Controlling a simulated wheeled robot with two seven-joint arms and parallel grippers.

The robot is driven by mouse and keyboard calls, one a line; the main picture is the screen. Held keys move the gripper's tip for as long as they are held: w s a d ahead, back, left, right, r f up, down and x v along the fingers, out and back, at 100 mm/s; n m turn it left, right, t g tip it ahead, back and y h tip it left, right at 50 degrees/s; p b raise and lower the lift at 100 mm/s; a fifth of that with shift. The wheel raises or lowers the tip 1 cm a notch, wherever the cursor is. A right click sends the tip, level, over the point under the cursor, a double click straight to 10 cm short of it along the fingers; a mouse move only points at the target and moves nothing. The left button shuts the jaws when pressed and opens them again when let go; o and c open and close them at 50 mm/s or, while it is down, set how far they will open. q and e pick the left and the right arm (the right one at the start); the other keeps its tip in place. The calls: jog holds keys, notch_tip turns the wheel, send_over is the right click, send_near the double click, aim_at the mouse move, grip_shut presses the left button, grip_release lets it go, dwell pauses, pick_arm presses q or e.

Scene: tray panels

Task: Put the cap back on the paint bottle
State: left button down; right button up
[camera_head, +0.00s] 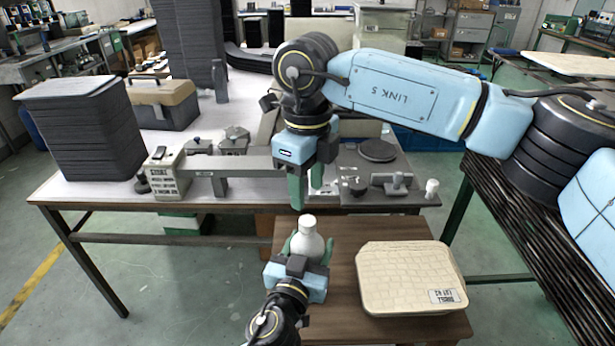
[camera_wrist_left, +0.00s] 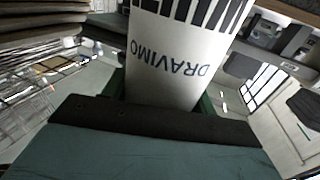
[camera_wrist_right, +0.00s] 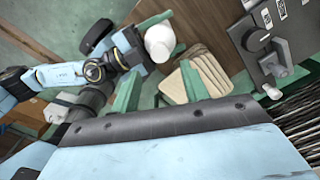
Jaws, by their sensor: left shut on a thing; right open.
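A white paint bottle (camera_head: 307,243) stands roughly upright in my left gripper (camera_head: 309,252), which is shut on its body. In the left wrist view the bottle (camera_wrist_left: 178,60) fills the middle, with "DRAVIMO" and dark stripes printed on it. It also shows from above in the right wrist view (camera_wrist_right: 160,43). A small white piece (camera_head: 431,188), which looks like the cap, stands at the right front corner of the far table; it also shows in the right wrist view (camera_wrist_right: 273,92). My right gripper (camera_head: 306,188) is open and empty, pointing down above the bottle.
A cream, crackle-textured tray or panel stack (camera_head: 411,277) lies on the brown stand, right of the bottle. A grey machine (camera_head: 215,165) sits on the far table behind my right gripper. A dark panel stack (camera_head: 92,135) and toolbox (camera_head: 160,102) are at left.

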aim_at(308, 220)
jog(key=n, duration=0.7)
jog(key=shift+r, duration=0.25)
jog(key=n, duration=0.4)
jog(key=shift+r, duration=0.1)
jog(key=n, duration=0.4)
jog(key=shift+r, duration=0.15)
jog(key=shift+f, duration=4)
